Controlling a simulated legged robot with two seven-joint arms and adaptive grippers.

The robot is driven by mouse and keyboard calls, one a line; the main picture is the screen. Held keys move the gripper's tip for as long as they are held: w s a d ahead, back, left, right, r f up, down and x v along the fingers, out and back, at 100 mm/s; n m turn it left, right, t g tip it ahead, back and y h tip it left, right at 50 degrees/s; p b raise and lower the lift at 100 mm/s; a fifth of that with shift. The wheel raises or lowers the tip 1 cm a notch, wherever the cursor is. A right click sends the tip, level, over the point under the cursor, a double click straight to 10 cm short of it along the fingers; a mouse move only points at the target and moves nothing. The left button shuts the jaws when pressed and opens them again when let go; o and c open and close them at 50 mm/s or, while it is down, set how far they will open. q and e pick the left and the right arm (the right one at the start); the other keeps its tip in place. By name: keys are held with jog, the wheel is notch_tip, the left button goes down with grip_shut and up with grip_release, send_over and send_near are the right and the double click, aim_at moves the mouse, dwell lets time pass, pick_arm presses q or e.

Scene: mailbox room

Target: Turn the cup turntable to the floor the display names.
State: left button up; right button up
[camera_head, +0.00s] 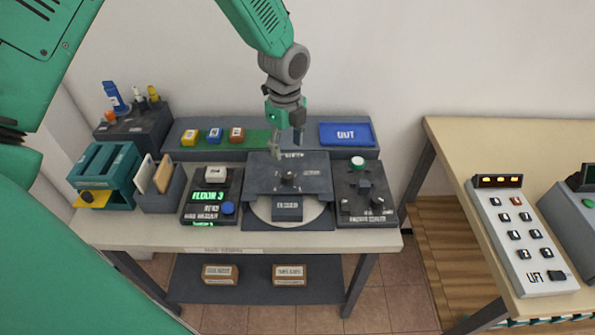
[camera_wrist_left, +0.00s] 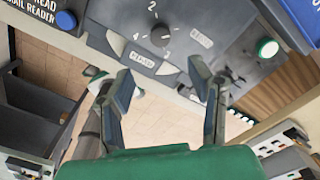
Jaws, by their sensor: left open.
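The display (camera_head: 207,196) on the reader box shows "FLOOR 3" in green letters. The cup turntable (camera_head: 262,210) is a pale round disc, mostly hidden under a dark cover plate with a small central knob (camera_head: 288,178). In the left wrist view the knob (camera_wrist_left: 160,35) has the numbers 2, 3 and 4 around it. My left gripper (camera_head: 287,145) points down above the back of the plate. Its two fingers also show in the left wrist view (camera_wrist_left: 162,85), apart and with nothing between them, clear of the knob. My right gripper is not in view.
A control box with knobs (camera_head: 365,190) stands right of the turntable, with a blue OUT tray (camera_head: 347,134) behind. Left are card holders (camera_head: 160,190) and a green rack (camera_head: 105,175). A lift panel (camera_head: 525,235) lies on the right table.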

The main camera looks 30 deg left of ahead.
aim_at(287, 174)
pick_arm(q)
jog(key=f, duration=0.6)
jog(key=f+p, duration=0.1)
jog(key=f, duration=0.3)
jog(key=shift+w+a+f, duration=0.1)
jog(key=shift+w+a, duration=0.1)
jog(key=shift+a, duration=0.15)
jog(key=shift+d+f, duration=0.25)
jog(key=shift+f, duration=0.25)
jog(key=shift+a, duration=0.2)
grip_shut()
